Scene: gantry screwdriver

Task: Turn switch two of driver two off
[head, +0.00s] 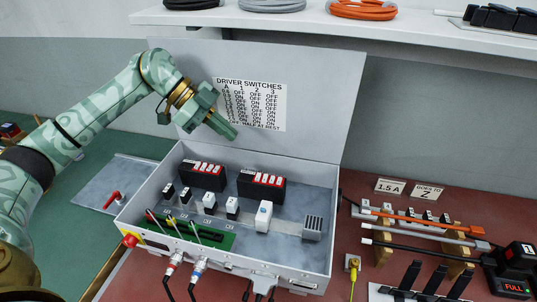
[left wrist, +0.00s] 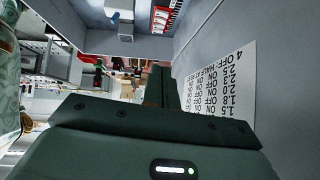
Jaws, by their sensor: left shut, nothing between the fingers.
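Two black driver modules with red switch blocks stand in the open grey box (head: 230,270): a left driver (head: 202,178) and a right driver (head: 261,187). Their numbers and the single switch positions are too small to read. My left gripper (head: 234,136) is shut and empty, in front of the lid and above the drivers, touching neither. In the left wrist view its closed fingers (left wrist: 164,88) lie beside the switch chart (left wrist: 222,95), and a red switch block (left wrist: 167,18) shows at the top. My right gripper is not in view.
The raised lid (head: 320,100) carries the DRIVER SWITCHES chart (head: 250,104). White and black modules, a green board (head: 190,228) and cables fill the box front. A shelf with cable coils (head: 362,9) hangs above. Racked tools and a black battery tool (head: 515,262) stand at right.

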